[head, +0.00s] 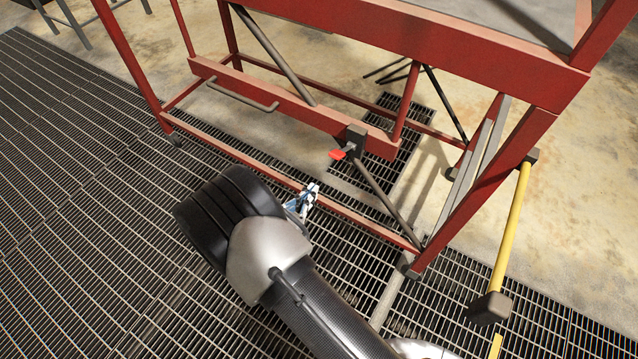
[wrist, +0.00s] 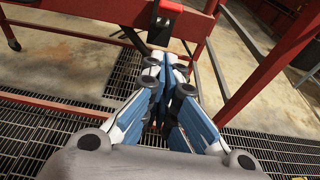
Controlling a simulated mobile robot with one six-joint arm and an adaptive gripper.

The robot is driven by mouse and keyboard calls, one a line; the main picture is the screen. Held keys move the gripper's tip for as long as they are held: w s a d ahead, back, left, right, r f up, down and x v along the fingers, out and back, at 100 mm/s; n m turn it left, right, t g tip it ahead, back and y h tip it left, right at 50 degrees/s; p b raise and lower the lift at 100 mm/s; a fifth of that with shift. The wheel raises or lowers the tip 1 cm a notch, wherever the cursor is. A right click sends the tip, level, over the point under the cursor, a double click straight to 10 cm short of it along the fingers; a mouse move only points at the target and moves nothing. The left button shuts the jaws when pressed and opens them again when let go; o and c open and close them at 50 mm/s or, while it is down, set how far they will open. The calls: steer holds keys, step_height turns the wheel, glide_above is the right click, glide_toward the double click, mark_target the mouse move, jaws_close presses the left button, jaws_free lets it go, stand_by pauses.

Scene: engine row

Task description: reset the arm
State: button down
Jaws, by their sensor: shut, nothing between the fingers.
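My gripper (head: 303,199) is in the middle of the head view, at the end of my dark and silver arm, low beside the red frame. In the wrist view my gripper (wrist: 168,65) has its white and blue fingers together with nothing between them. A dark grey bracket with a red tab (head: 338,154) sits on the red frame (head: 300,104), just beyond the fingertips. In the wrist view the red-topped bracket (wrist: 165,22) is straight ahead of the fingertips. I cannot tell the exact gap. Part of the gripper is hidden behind my arm in the head view.
The red frame's lower rail (head: 270,180) runs close to my gripper. A grey diagonal strut (head: 385,198) goes down from the bracket. A yellow bar (head: 512,225) stands at the right. The dark floor grating (head: 80,200) at the left is clear.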

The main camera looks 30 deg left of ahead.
steer(key=shift+v, duration=0.85)
steer(key=shift+w, duration=0.1)
steer(key=w+d+r+m+g+h, duration=0.2)
steer(key=w+d+r+m+h, duration=0.1)
steer(key=d+r+m, duration=0.3)
steer(key=w+d+r+m+g+h, duration=0.2)
steer(key=w+d+r+m+h, duration=0.1)
steer(key=d+r, duration=0.35)
steer(key=s+d+r+m+g+h, duration=0.1)
steer(key=d+r+m+g, duration=0.25)
steer(key=d, duration=0.35)
steer(key=s+d+r+m+g+h, duration=0.1)
steer(key=d+r+m+g, duration=0.1)
steer(key=d+r+m, duration=0.35)
steer(key=s+d+r+m+g+y+b, duration=0.1)
steer(key=s+d+r+m+g+y, duration=0.3)
steer(key=s+d+m, duration=0.65)
steer(key=s+d+r+m+t+y+b, duration=0.1)
steer(key=s+d+r+m+t+y, duration=0.1)
steer(key=s+m+y, duration=0.3)
steer(key=s+r+m+t, duration=0.1)
steer(key=s, duration=0.2)
steer(key=shift+d+r, duration=0.25)
steer(key=shift+r, duration=0.15)
